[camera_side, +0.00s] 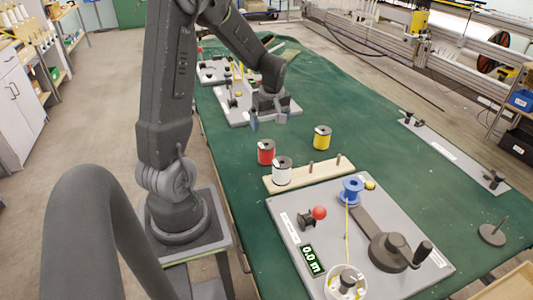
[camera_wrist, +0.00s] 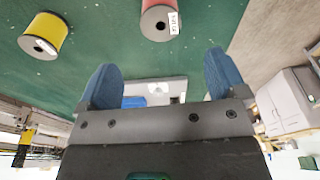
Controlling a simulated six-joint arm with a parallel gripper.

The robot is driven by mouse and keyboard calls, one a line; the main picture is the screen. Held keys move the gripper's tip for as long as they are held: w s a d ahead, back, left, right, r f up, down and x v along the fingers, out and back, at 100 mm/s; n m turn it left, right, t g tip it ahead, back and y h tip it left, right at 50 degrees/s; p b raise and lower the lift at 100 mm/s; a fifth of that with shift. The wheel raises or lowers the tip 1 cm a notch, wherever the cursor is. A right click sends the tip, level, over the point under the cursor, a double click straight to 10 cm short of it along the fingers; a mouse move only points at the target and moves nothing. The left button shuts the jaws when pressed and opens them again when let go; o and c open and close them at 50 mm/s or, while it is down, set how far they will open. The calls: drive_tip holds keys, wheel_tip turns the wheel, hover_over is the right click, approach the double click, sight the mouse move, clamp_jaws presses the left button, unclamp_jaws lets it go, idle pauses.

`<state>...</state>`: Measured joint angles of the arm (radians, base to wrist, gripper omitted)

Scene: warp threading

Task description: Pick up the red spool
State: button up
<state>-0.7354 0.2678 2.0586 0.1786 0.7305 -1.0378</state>
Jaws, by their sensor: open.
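The red spool (camera_side: 266,152) stands upright on the green table, just behind the left end of the wooden peg rack. In the wrist view the red spool (camera_wrist: 160,20) shows at the top centre, partly cut off by the frame edge, with a white label on its side. My gripper (camera_side: 268,118) is above and behind the red spool in the side view, apart from it. In the wrist view my gripper's two blue fingertips (camera_wrist: 163,78) are spread wide with nothing between them.
A yellow spool (camera_side: 322,137) stands right of the red one; it also shows in the wrist view (camera_wrist: 45,35). A white spool (camera_side: 282,170) sits on the wooden peg rack (camera_side: 318,173). A grey winding board (camera_side: 330,215) with a blue spool (camera_side: 351,190) lies in front.

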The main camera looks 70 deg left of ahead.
sight(266, 150)
drive_tip(key=f, duration=0.5)
drive_tip(key=a+f, duration=0.1)
drive_tip(key=f, duration=0.1)
drive_tip(key=shift+f, duration=0.4)
drive_tip(key=shift+s+a+f, duration=0.1)
drive_tip(key=shift+a+f, duration=0.1)
drive_tip(key=shift+f, duration=0.7)
drive_tip(key=shift+w+a+f, duration=0.1)
drive_tip(key=shift+a+f, duration=0.1)
drive_tip(key=shift+f, duration=0.65)
drive_tip(key=shift+s+a+f, duration=0.1)
drive_tip(key=shift+a+f, duration=0.1)
drive_tip(key=shift+f, duration=0.7)
drive_tip(key=c, duration=1)
drive_tip(key=shift+c, duration=0.2)
drive_tip(key=shift+r, duration=0.1)
